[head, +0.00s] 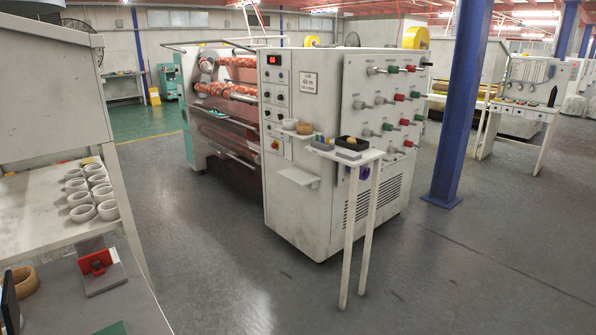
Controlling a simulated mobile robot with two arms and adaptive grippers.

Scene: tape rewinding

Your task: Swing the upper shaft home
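The rewinding machine (310,130) stands in the middle of the head view, a pale cabinet with a red display and knobs on its front panel. On its left side an upper shaft (236,62) carries orange-red rolls. A second shaft (226,91) with similar rolls sits just below it. Orange-red film runs down beneath them. The right ends of both shafts are hidden behind the front panel. I cannot tell whether the upper shaft is swung out or in. Neither of my grippers shows in this view.
A small stand (358,157) with a black tray projects from the machine's near side. A blue column (461,110) rises to its right. The grey floor (215,240) before the machine is clear.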

